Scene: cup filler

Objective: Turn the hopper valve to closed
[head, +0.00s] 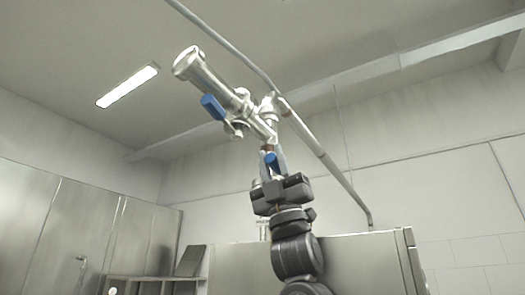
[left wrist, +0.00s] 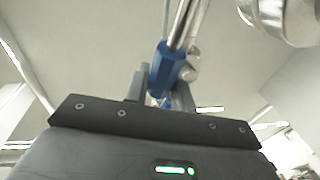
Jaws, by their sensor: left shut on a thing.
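A metal pipe assembly (head: 205,75) hangs high up and carries two blue valve handles. One blue handle (head: 213,107) sits on the left side of the pipe, apart from my gripper. The other blue handle (head: 272,160) is at the lower end, between the fingers of my left gripper (head: 271,165). In the left wrist view this blue handle (left wrist: 166,68) rises at a tilt from between the jaws of the left gripper (left wrist: 160,92). The left gripper is shut on it from below. Which handle is the hopper valve's I cannot tell. My right gripper is out of view.
A long thin pipe (head: 325,158) slopes down to the right behind my gripper. A metal panel (head: 365,262) stands behind my arm. Grey cabinets (head: 90,225) and a shelf (head: 150,280) are at the left. Open room lies left of the arm.

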